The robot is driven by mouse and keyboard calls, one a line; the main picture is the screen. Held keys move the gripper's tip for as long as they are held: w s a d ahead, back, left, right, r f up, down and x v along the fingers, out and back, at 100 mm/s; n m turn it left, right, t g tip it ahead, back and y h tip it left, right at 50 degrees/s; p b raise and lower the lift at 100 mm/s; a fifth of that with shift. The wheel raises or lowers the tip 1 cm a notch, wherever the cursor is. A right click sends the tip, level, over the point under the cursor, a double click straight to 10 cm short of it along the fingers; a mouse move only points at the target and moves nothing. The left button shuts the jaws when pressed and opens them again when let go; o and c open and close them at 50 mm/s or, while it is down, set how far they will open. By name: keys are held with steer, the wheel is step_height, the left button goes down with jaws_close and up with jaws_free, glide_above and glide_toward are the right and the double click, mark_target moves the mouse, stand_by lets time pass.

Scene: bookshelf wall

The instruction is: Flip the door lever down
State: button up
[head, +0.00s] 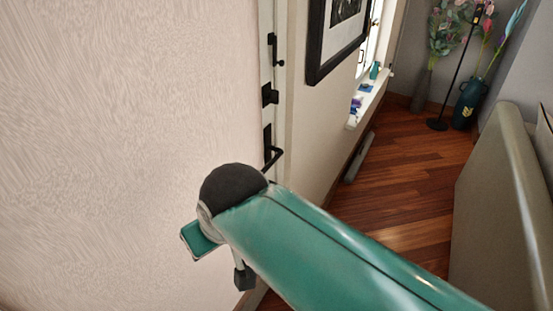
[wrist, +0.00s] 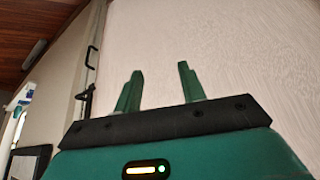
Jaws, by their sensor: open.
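The black door lever (head: 274,156) is on the edge strip of the pale door, just above the dark round joint of my arm in the head view. In the wrist view the lever (wrist: 93,56) shows small at the left, with the picture turned over so the floor is at the top. My gripper (wrist: 160,69) has two green fingers spread apart with nothing between them. It points at the pale door surface, to the right of the lever and apart from it. In the head view my arm covers most of the gripper.
A black lock (head: 270,95) and another black fitting (head: 273,48) sit above the lever. A framed picture (head: 336,38) hangs on the wall beyond. A sofa-like pale panel (head: 500,205) stands at the right.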

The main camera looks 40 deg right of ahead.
steer(key=shift+n+g+h, duration=0.3)
steer(key=w+d+r, duration=0.2)
steer(key=w, duration=0.1)
steer(key=shift+w+d+r, duration=0.2)
jaws_close()
steer(key=w+d+r+n+g, duration=0.1)
steer(key=w+d, duration=0.7)
steer(key=d, duration=0.5)
steer(key=w+d+r+n+g, duration=0.1)
steer(key=w+d+n+g, duration=0.1)
steer(key=w+d, duration=0.5)
steer(key=d, duration=0.6)
steer(key=shift+w+r+g+h, duration=0.3)
steer(key=shift+w+h, duration=0.05)
steer(key=shift+h, duration=0.05)
steer(key=shift+d, duration=0.1)
